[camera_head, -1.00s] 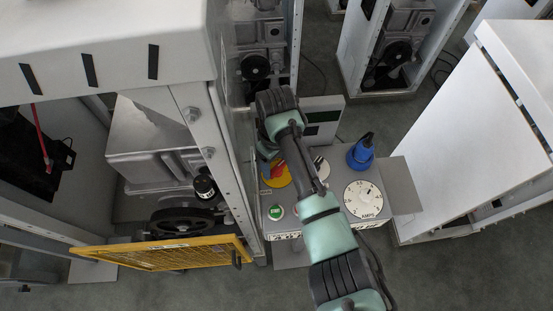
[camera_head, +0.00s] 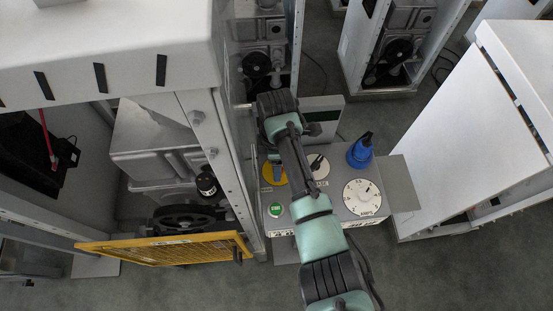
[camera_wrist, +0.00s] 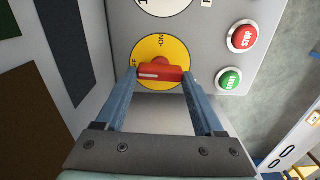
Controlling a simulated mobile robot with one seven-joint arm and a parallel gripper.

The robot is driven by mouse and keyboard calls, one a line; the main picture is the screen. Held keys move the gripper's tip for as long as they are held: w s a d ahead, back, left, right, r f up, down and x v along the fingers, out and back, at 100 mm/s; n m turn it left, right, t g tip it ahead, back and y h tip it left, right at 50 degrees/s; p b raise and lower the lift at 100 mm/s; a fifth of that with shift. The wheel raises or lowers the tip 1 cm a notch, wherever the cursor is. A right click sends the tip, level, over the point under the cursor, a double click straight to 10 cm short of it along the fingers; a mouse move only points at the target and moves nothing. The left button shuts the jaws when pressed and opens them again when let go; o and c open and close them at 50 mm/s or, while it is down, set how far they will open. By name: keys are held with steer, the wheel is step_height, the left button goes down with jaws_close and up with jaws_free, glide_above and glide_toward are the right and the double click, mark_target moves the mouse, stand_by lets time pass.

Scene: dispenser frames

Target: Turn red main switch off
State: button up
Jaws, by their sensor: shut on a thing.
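The red main switch (camera_wrist: 160,69) sits on a round yellow plate (camera_wrist: 166,48) on the grey control box. In the wrist view its handle lies crosswise between my fingers, with a white stripe on its left half. "ON" reads above the handle; lettering at the left is partly hidden by a finger. My gripper (camera_wrist: 160,75) is shut on the handle, one fingertip at each end. In the head view the yellow plate (camera_head: 268,173) shows only partly, and my arm and gripper hide most of the switch.
The control box (camera_head: 335,209) also carries a white dial (camera_head: 362,197), a blue plug (camera_head: 361,151), a green start button (camera_wrist: 230,79) and a red stop button (camera_wrist: 242,38). A tall white cabinet frame (camera_head: 229,170) stands close left, with a yellow mesh guard (camera_head: 160,251).

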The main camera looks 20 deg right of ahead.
steer(key=shift+n, duration=0.4)
steer(key=o, duration=1.4)
steer(key=shift+r, duration=0.1)
step_height(320, 180, up, 13)
steer(key=shift+f, duration=0.1)
